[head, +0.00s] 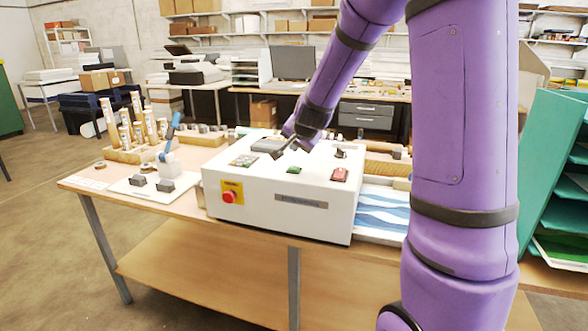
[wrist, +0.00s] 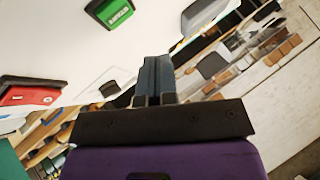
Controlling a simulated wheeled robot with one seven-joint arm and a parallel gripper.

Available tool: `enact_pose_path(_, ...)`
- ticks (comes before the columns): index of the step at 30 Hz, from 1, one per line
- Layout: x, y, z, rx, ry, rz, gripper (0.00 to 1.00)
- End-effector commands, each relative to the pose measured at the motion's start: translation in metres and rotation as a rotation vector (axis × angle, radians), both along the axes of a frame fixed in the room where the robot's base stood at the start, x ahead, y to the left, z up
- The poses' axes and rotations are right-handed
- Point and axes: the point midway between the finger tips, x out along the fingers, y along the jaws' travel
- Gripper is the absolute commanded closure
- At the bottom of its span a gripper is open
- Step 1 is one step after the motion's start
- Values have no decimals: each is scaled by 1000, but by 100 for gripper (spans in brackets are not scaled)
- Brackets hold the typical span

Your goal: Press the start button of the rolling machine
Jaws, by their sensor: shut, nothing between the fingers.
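The rolling machine (head: 250,212) is a white box on the wooden table. Its green button (head: 294,170), likely the start button, sits in a dark frame on the top panel. It also shows at the top of the wrist view (wrist: 118,12), with white lettering too small to read surely. A red button (head: 340,174) sits to its right and shows at the left of the wrist view (wrist: 28,96). My gripper (head: 277,155) is shut and empty above the panel, behind and left of the green button. Its dark fingers (wrist: 155,68) show apart from the green button.
A red emergency knob (head: 229,196) on a yellow plate is on the machine's front. A grey-green panel (head: 244,160) and a dark knob (head: 340,153) also stand on top. A blue-handled tool (head: 171,130) stands left. Green shelving (head: 555,150) is at right.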

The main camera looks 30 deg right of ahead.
Motion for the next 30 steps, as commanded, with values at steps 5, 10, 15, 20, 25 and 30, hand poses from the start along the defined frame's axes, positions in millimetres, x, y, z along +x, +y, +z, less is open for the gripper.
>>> enact_pose_path(5,-1,-1,-14,2,2,-3,100)
enact_pose_path(10,-1,-1,-26,1,1,-2,100)
enact_pose_path(15,0,0,-32,1,-1,0,100)
enact_pose_path(20,0,0,-33,1,-1,0,100)
enact_pose_path(25,0,0,-33,1,-1,0,100)
enact_pose_path(30,0,0,-33,1,-1,0,100)
